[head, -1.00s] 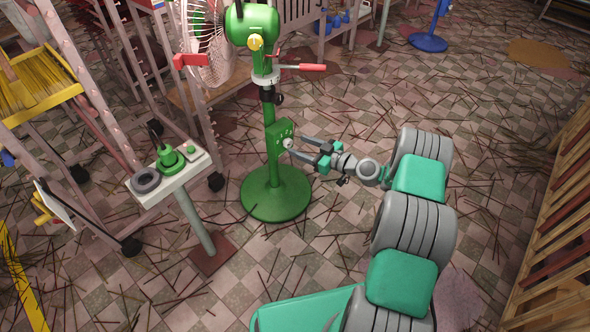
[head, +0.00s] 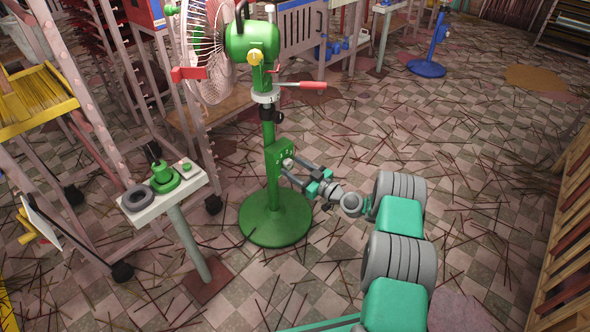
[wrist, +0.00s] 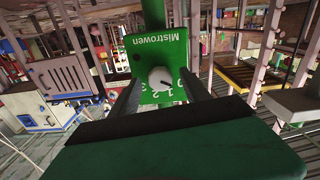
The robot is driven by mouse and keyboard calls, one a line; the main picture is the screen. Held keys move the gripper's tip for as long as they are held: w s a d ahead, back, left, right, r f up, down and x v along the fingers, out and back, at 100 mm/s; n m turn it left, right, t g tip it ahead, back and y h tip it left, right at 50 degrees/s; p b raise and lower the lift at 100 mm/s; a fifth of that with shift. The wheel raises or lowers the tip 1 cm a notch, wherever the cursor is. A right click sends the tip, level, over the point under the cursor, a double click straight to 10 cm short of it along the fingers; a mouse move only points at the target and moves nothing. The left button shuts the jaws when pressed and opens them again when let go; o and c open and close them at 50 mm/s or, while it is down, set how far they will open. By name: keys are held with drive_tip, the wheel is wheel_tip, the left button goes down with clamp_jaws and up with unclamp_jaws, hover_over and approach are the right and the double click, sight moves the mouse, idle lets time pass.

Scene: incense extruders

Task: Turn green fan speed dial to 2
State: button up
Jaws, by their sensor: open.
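The green fan (head: 252,42) stands upright on a round green base (head: 276,222). A green control panel (head: 273,160) is on its post. The white dial (wrist: 160,79) sits on this panel, with numbers beside it that look upside down in the wrist view. A dark pointer line on the dial slants to the lower right, near the 1 and 2. My gripper (head: 290,170) is open at the panel. In the wrist view, its two fingers (wrist: 161,86) lie on either side of the dial. I cannot tell whether they touch it.
A small pedestal (head: 190,242) with a white top holding a green device (head: 163,178) and a grey ring (head: 137,198) stands left of the fan. A red-handled lever (head: 312,85) sticks out above the panel. Thin sticks litter the tiled floor. A slatted wooden piece (head: 568,225) is at right.

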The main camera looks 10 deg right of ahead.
drive_tip(key=shift+c, duration=0.4)
clamp_jaws()
drive_tip(key=shift+m, duration=0.3)
drive_tip(key=m+b, duration=0.2)
drive_tip(key=m, duration=0.1)
drive_tip(key=m+b, duration=0.1)
drive_tip(key=m, duration=0.7)
drive_tip(key=shift+a+r, duration=0.1)
drive_tip(key=shift+m+b, duration=0.3)
drive_tip(key=shift+m, duration=1.8)
